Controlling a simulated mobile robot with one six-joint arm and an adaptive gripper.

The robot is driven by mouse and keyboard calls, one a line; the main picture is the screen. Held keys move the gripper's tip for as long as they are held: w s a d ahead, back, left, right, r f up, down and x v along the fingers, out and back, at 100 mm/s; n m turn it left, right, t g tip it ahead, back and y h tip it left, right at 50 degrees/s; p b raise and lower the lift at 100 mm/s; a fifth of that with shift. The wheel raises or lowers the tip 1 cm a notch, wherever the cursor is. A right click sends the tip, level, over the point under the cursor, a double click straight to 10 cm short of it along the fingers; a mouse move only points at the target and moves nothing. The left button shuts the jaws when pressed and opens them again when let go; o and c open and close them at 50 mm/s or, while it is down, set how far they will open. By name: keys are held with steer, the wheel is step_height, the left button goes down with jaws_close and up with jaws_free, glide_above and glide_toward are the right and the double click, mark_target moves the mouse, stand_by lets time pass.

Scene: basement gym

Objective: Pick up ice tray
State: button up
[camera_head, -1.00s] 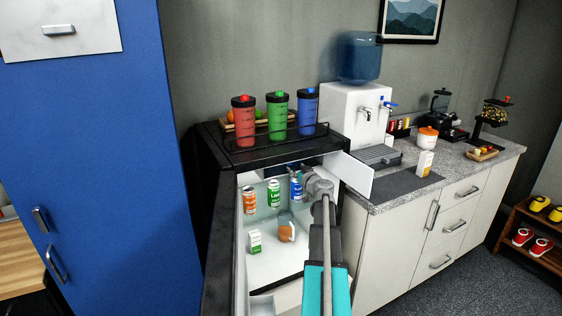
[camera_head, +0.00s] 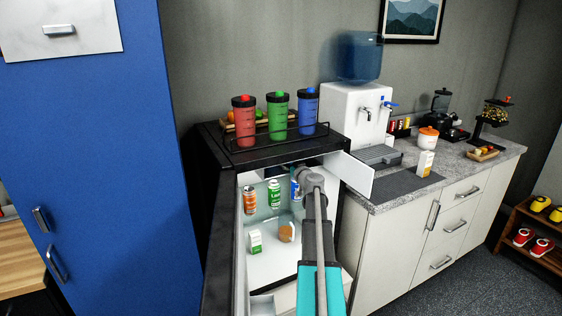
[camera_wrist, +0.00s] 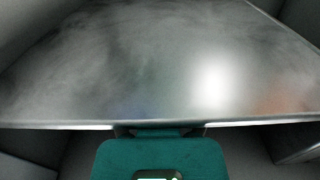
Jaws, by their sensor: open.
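I cannot make out an ice tray in either view. In the head view my arm reaches into the open fridge (camera_head: 270,265), and its far end is under the black top, near the freezer space. The fingers are hidden there. In the wrist view the teal body of my gripper (camera_wrist: 160,155) shows at the bottom, below the pale front edge of a smooth grey panel (camera_wrist: 120,70). The panel fills most of that view and hides what lies beyond it. My gripper is open, and I see nothing held.
An orange can (camera_head: 249,200), a green can (camera_head: 274,194) and a blue can (camera_head: 295,188) stand inside the fridge. A small green-and-white carton (camera_head: 255,241) is below them. Red, green and blue shakers stand on top. A small white door (camera_head: 349,173) stands open at the right.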

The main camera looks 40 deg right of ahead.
steer(key=shift+w, duration=0.1)
jaws_close()
steer(key=shift+w+d+r+p, duration=0.1)
steer(key=shift+r+p, duration=0.15)
steer(key=shift+p, duration=0.05)
stand_by(0.4)
steer(key=shift+r, duration=0.25)
step_height(320, 180, up, 3)
steer(key=p, duration=0.3)
steer(key=shift+f, duration=0.1)
steer(key=v, duration=1.8)
steer(key=shift+f, duration=0.15)
